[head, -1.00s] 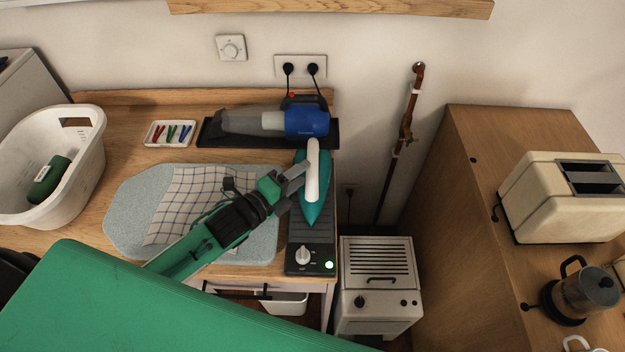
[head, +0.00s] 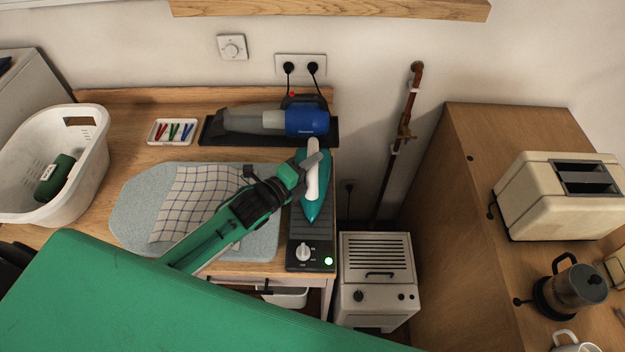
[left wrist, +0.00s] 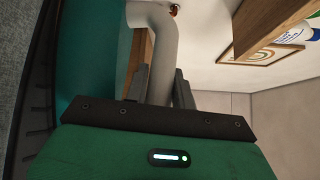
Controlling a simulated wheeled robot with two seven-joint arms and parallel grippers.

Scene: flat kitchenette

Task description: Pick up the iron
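The iron (head: 316,208) has a teal body and a white handle. It is at its dark stand (head: 312,236), right of the ironing pad, with its pointed end toward me. My left gripper (head: 312,174) reaches in from the left at the handle. In the left wrist view the white handle of the iron (left wrist: 158,62) lies between the two grey fingers of my left gripper (left wrist: 160,88), with no clear gap on either side. The gripper looks shut on it. The far finger is partly hidden in the head view. My right gripper is not in view.
A pale blue ironing pad (head: 135,215) with a checked cloth (head: 190,195) lies under my left arm. A blue handheld vacuum (head: 305,122) lies close behind the iron. A white basket (head: 85,170) is at left. A white heater (head: 377,290) stands right of the counter.

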